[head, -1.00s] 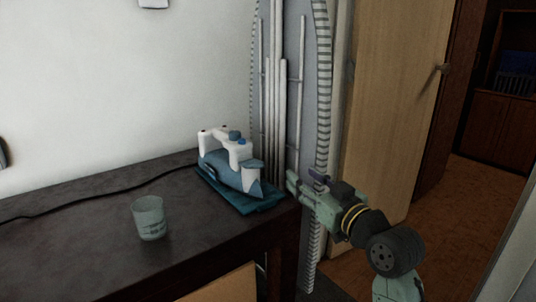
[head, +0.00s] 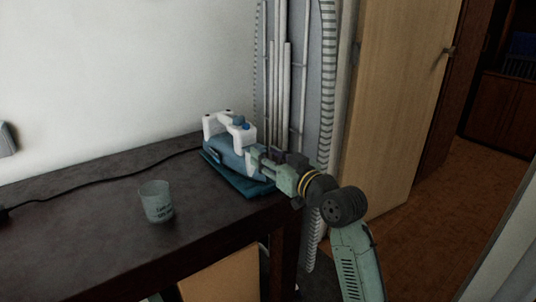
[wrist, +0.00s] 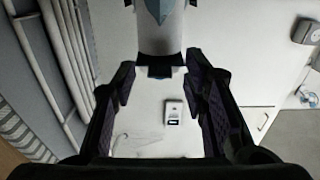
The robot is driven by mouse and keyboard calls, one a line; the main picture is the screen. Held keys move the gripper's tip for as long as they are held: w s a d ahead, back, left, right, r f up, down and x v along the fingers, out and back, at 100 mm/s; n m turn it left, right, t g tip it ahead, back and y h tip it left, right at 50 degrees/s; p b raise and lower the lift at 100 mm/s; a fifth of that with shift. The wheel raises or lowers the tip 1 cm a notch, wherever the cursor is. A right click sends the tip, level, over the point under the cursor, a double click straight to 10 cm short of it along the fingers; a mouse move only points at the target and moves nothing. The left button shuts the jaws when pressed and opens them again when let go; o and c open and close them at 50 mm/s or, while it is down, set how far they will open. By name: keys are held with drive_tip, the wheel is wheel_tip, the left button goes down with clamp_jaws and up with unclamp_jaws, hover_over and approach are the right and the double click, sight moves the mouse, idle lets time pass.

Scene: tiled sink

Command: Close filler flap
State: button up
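A blue and white steam iron (head: 222,133) sits on a teal base (head: 243,185) near the right end of the dark table. My gripper (head: 262,160) is at the iron's front end and covers its nose in the head view. In the wrist view, my gripper (wrist: 160,72) is open, with a finger on each side of a pale part of the iron (wrist: 160,38) that has a dark blue lower edge. I cannot tell whether this part is the filler flap. I see no clear contact between the fingers and the iron.
A printed cup (head: 157,203) stands on the dark table (head: 90,232), left of the iron. A black cable (head: 110,171) runs along the table's back. A wooden door (head: 398,100) is at the right.

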clamp_jaws()
idle(0.6)
